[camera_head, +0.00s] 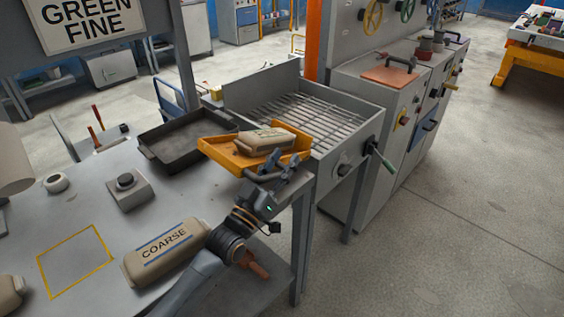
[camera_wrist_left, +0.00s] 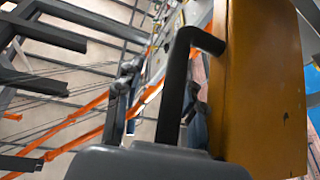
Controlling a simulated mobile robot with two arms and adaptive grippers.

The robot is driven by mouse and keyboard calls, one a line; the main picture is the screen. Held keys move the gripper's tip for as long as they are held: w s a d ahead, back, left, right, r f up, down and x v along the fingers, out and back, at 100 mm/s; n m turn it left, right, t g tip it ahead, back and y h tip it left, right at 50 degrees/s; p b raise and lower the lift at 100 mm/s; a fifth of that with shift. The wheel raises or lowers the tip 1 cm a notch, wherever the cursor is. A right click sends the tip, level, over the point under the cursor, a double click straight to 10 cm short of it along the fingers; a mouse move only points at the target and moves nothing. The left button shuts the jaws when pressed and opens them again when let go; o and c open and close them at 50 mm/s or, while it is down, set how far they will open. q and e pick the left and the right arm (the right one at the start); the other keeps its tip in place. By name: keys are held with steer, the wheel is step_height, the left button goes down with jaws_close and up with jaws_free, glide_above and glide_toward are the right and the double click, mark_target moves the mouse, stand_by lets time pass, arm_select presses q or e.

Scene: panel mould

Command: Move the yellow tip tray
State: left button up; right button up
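The yellow tip tray (camera_head: 222,152) is at the table's far right corner, beside the grated bin. A tan bag (camera_head: 264,141) lies on it. Its dark handle (camera_head: 262,177) faces my left arm. My left gripper (camera_head: 278,168) is at this handle, with its two fingers apart. In the left wrist view the handle (camera_wrist_left: 175,85) rises between the fingers (camera_wrist_left: 158,100), with a gap on its left side, and the tray's yellow wall (camera_wrist_left: 262,90) fills the right. Whether the fingers touch the handle is hard to tell. My right gripper is not in view.
A grated metal bin (camera_head: 372,128) with a green-handled lever (camera_head: 382,160) stands right of the tray. A dark empty pan (camera_head: 160,160) lies left of it. A COARSE bag (camera_head: 165,252), a button box (camera_head: 130,192) and a yellow outlined square (camera_head: 75,262) are on the table (camera_head: 100,225).

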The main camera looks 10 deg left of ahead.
arm_select(q)
steer(key=v, duration=1.2)
steer(key=shift+a, duration=0.15)
steer(key=shift+s+r, duration=0.1)
steer(key=s+a+f+b, duration=0.3)
steer(key=s+a+f, duration=0.2)
steer(key=s+f, duration=0.4)
steer(key=shift+s+a+f+b, duration=0.15)
steer(key=shift+s+f+b, duration=0.2)
steer(key=shift+s, duration=0.9)
steer(key=shift+r, duration=0.1)
